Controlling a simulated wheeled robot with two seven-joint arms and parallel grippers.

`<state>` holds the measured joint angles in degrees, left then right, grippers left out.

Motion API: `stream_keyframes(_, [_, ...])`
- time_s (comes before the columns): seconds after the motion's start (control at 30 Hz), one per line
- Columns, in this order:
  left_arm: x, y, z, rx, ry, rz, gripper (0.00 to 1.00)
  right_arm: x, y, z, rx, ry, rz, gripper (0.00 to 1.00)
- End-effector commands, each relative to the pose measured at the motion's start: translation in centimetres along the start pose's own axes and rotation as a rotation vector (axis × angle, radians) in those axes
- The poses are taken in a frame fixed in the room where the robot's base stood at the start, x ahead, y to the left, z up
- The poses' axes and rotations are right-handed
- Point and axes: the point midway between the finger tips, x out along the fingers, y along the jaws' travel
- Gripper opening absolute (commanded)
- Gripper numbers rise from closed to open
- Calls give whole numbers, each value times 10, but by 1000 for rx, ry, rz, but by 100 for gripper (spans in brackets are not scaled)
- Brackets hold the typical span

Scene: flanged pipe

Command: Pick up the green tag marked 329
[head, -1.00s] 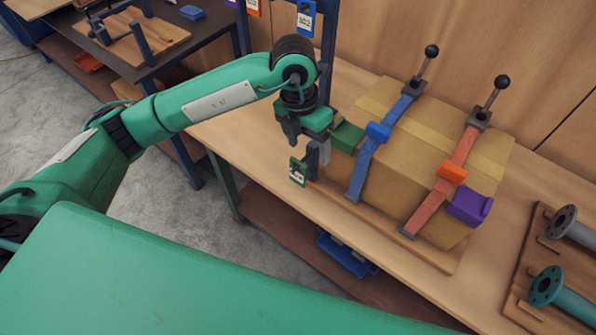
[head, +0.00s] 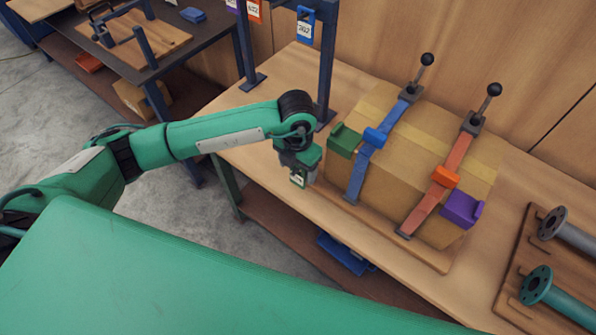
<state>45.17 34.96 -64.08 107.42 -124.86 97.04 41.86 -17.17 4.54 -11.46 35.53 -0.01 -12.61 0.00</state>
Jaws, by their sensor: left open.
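A green tag with a white label (head: 298,179) shows low beside the left end of the strapped cardboard box. Its number is too small to read, and its upper part is hidden behind my left gripper. My left gripper (head: 302,172) is open and pointing down, right at the tag. I cannot tell whether the tag lies between its fingers. My right gripper is out of view.
The cardboard box (head: 405,145) has blue and orange strap clamps with upright black-knobbed levers. Green (head: 344,140) and purple (head: 462,210) blocks sit at its ends. A blue tag (head: 305,28) hangs on the dark rack. Flanged pipes (head: 560,295) lie at right.

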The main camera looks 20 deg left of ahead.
Motion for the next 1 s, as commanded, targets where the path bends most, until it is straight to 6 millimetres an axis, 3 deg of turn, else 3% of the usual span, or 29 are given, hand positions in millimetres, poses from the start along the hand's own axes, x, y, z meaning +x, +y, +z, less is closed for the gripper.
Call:
stream_keyframes(0.03, [3,-2,-1,-1,5,-1,71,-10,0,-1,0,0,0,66])
stream_keyframes(0.23, [28,-3,0,-1,2,0,71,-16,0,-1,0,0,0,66])
stream_keyframes(0.5, [32,-2,0,0,0,0,71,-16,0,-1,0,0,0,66])
stream_keyframes(0.73, [31,-2,1,0,0,0,26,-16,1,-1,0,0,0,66])
stream_keyframes(1.0, [31,-2,1,0,-1,0,24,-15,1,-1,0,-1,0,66])
